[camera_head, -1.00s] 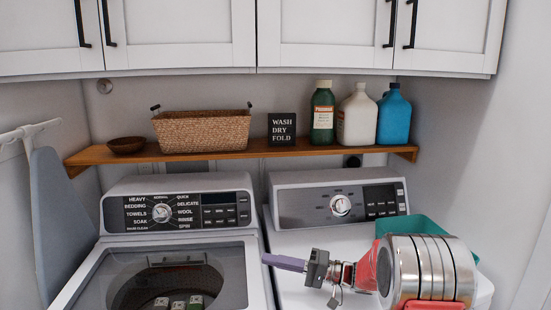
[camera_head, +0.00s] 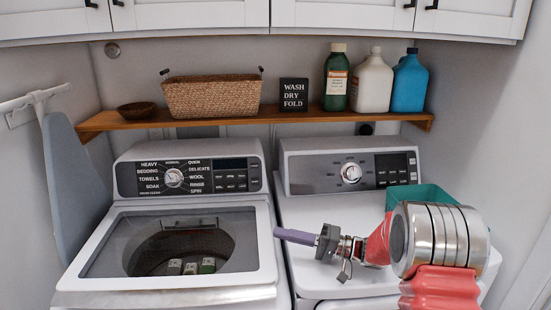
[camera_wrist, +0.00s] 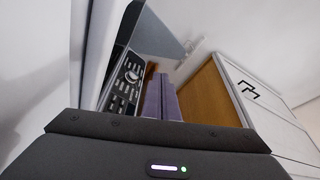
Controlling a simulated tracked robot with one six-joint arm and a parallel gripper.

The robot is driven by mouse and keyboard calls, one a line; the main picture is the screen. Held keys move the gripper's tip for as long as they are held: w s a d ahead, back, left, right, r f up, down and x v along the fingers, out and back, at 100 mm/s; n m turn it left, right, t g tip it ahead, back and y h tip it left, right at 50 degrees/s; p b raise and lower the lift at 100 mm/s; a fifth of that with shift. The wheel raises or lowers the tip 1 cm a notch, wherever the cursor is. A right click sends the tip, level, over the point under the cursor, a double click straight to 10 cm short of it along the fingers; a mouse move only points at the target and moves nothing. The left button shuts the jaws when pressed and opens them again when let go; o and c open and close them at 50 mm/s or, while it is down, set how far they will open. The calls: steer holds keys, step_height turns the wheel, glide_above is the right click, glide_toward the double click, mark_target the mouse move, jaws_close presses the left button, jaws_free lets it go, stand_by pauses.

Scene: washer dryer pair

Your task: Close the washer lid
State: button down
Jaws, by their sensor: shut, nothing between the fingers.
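The washer (camera_head: 167,292) stands at left in the head view. Its lid (camera_head: 266,262) has a light frame and a dark see-through window, and it appears to lie flat over the top; I cannot tell whether it is fully shut. The drum and several small boxes (camera_head: 190,267) show through it. My gripper (camera_head: 278,233) has purple fingers, shut and empty. It points left above the dryer's left side, beside the washer's right edge, apart from the lid. In the wrist view the purple fingers (camera_wrist: 160,98) are together, with a control panel (camera_wrist: 127,75) left of them.
The dryer (camera_head: 310,268) stands right of the washer, under my arm. A teal bin (camera_head: 420,194) sits on it behind my arm. A wooden shelf (camera_head: 215,119) above holds a basket (camera_head: 212,97), a bowl, a sign and bottles. An ironing board (camera_head: 75,185) hangs at left.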

steer(key=w+d, duration=0.1)
steer(key=d, duration=0.8)
steer(key=shift+d+r, duration=0.2)
stand_by(0.4)
steer(key=s+a+r+g+h, duration=0.2)
steer(key=s+a+h, duration=0.15)
steer(key=s, duration=0.55)
steer(key=s+a+r+g+h, duration=0.25)
steer(key=s+h, duration=0.25)
steer(key=s, duration=0.5)
steer(key=s+d+t+h, duration=0.3)
steer(key=s+d+h, duration=0.2)
steer(key=s, duration=0.3)
steer(key=s+d+m+t+h, duration=0.1)
steer(key=s+d+t+h, duration=0.2)
steer(key=s+d+h, duration=0.2)
steer(key=s+d, duration=0.1)
steer(key=s, duration=0.1)
steer(key=shift+s+r+m, duration=0.2)
steer(key=shift+s+m, duration=0.1)
steer(key=shift+s, duration=0.05)
